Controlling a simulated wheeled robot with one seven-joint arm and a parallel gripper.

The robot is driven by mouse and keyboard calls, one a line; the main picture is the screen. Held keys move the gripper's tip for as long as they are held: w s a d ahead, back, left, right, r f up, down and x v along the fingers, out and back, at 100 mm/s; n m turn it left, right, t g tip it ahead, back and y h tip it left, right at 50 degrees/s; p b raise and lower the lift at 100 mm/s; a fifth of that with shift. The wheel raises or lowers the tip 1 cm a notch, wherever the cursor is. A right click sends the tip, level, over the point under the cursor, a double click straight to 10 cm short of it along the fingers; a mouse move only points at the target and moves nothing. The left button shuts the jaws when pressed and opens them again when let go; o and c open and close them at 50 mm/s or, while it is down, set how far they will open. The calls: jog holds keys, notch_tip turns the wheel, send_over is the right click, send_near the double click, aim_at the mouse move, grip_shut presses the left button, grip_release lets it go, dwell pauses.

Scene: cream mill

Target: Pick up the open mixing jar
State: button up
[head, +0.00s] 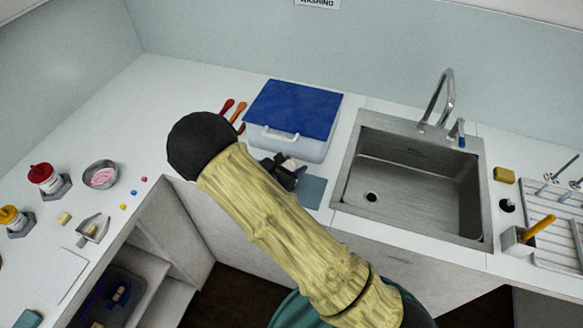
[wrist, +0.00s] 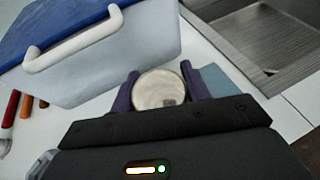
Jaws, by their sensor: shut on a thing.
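The open mixing jar (wrist: 158,88) shows in the wrist view as a round, pale opening with a small grey patch inside. My gripper (wrist: 160,92) is shut on it, with one dark purple finger on each side. In the head view my gripper (head: 288,173) is beside the front of the blue-lidded box, largely behind my arm. Only a small pale bit of the jar shows there. Its base is hidden, so I cannot tell whether it touches the counter.
A box with a blue lid (head: 293,107) and white handle stands just behind the gripper. A blue-grey mat (head: 312,192) lies close by on the right. The steel sink (head: 415,180) is further right. Red and orange handled tools (head: 238,112) lie left of the box.

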notch_tip(320, 180, up, 17)
jog(key=p, duration=1)
jog(key=shift+f, duration=0.15)
jog(key=s+d+f+m+b, duration=0.1)
jog(key=s+d+f, duration=0.1)
jog(key=d+f, duration=0.3)
jog(key=s+d+f+m+g+h+b, duration=0.1)
jog(key=s+d+f+b, duration=0.1)
jog(key=d+f, duration=0.2)
jog(key=s+d+f+g+h+b, duration=0.1)
jog(key=s+d+f+b, duration=0.1)
jog(key=d+f, duration=0.3)
jog(key=shift+s+d+f+m, duration=0.15)
jog(key=shift+f+m, duration=0.05)
jog(key=shift+f, duration=0.65)
jog(key=shift+s+d+f+m, duration=0.1)
jog(key=shift+d+f+m, duration=0.1)
jog(key=shift+f, duration=0.6)
jog(key=shift+a+h, duration=0.1)
jog(key=shift+h, duration=0.2)
